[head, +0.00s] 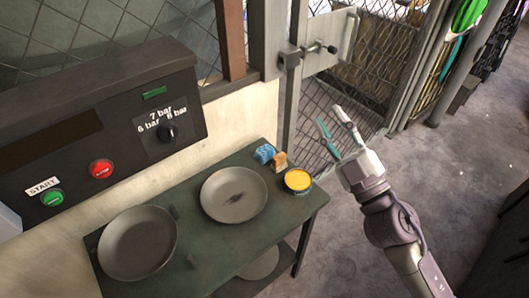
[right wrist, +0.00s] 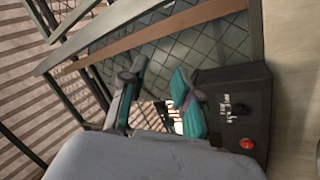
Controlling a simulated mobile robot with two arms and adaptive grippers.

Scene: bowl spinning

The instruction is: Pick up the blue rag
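The blue rag (head: 264,153) lies crumpled at the back right of the green table (head: 190,236), close to the wall. A tan block-like piece (head: 279,161) sits right beside it. My right gripper (head: 331,114) is open and empty, raised to the right of the table and apart from the rag. In the right wrist view its two fingers (right wrist: 157,88) stand apart with nothing between them. The rag does not show in the right wrist view. My left gripper is in neither view.
Two grey bowls (head: 234,195) (head: 137,243) stand on the table. A tin with yellow content (head: 298,180) is near the right edge, in front of the tan piece. A control panel (head: 95,130) is on the wall behind. A mesh gate (head: 345,90) stands behind my right gripper.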

